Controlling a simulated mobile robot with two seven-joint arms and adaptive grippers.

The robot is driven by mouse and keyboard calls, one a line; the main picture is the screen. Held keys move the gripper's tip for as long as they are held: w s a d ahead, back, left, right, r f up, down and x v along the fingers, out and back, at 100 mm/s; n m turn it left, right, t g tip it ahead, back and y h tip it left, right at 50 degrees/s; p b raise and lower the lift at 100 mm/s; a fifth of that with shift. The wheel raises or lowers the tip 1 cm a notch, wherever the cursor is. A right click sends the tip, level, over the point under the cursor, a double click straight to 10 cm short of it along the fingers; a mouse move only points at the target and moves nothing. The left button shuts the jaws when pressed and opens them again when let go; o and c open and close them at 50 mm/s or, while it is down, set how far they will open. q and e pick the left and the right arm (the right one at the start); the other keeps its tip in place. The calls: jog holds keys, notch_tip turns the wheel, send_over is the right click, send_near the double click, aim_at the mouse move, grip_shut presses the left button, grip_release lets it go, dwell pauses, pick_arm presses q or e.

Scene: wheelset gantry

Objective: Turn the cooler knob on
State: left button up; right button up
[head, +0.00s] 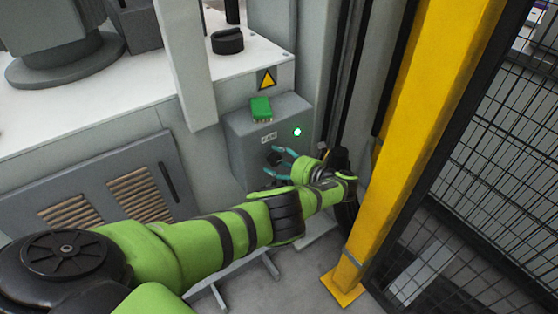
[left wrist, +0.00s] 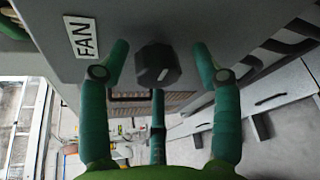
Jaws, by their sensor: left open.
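A dark faceted knob (left wrist: 157,66) with a pale pointer line sits on the face of a grey control box (head: 240,152). A white label reading FAN (left wrist: 82,38) is beside it in the left wrist view. My left gripper (head: 276,161) is at the front of the box in the head view. Its teal fingers are open, with the knob between the two upper fingers and the third finger below it. A gap shows on both sides of the knob, so I see no contact there. My right gripper is not in view.
A green lamp (head: 297,132) glows on the box, and a green block-like part (head: 261,108) sits on top. A yellow post (head: 415,130) and black mesh fence (head: 505,150) stand to the right of my arm. A vented panel (head: 100,190) is to the left.

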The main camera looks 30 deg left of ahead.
pick_arm(q)
jog(key=shift+w+r, duration=0.1)
jog(key=shift+r, duration=0.05)
jog(key=shift+r, duration=0.7)
notch_tip(320, 180, up, 8)
jog(key=shift+r, duration=0.15)
jog(key=shift+d, duration=0.1)
